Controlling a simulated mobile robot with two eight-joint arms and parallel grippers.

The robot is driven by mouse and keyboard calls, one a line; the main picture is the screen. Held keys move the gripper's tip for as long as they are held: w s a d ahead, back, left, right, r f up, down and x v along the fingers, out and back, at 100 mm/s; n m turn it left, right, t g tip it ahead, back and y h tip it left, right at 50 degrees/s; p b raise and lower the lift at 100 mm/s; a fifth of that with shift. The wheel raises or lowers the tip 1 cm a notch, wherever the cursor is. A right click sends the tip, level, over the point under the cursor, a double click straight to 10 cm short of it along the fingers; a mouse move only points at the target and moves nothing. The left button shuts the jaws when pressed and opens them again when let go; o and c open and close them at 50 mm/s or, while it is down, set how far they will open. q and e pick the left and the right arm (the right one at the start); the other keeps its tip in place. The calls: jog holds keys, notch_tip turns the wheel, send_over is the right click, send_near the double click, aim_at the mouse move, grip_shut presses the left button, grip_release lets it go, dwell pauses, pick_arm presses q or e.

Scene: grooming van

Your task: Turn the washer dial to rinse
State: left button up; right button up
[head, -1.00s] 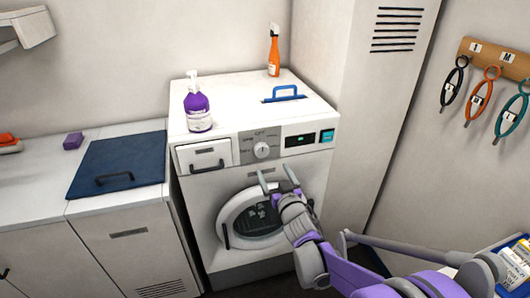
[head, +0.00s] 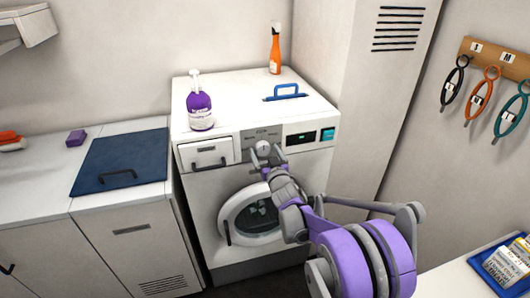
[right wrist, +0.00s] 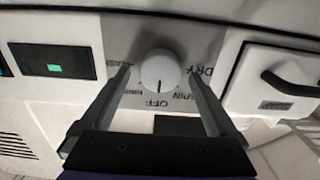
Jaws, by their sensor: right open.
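The washer (head: 185,160) is white and stands against the wall in the head view. Its dial (head: 263,146) is a pale round knob on a grey panel, partly behind my right gripper (head: 265,153). In the right wrist view the dial (right wrist: 159,70) appears upside down; its dark pointer line points down at the word OFF. Other words ring it, with DRY at the right. My right gripper (right wrist: 159,76) is open, with one finger on either side of the dial. I cannot tell whether the fingers touch it. My left gripper is not in view.
A dark display (head: 300,138) and teal button (head: 327,134) are right of the dial, a drawer (head: 205,154) left. The round door (head: 235,218) is below.

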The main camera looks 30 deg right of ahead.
jog(key=c, duration=1.4)
jog(key=shift+f+m+b, duration=0.1)
jog(key=shift+m+b, duration=0.5)
jog(key=shift+b, duration=0.1)
jog(key=shift+d+m+b, duration=0.1)
jog(key=shift+m+b, duration=0.8)
jog(key=shift+m, duration=0.2)
jog(key=shift+m+b, duration=0.6)
jog(key=shift+m, duration=0.6)
jog(key=shift+d+m+b, duration=0.1)
jog(key=shift+m+b, duration=0.35)
jog(key=shift+m, duration=0.95)
jog(key=o, duration=1.4)
jog(key=shift+s, duration=0.1)
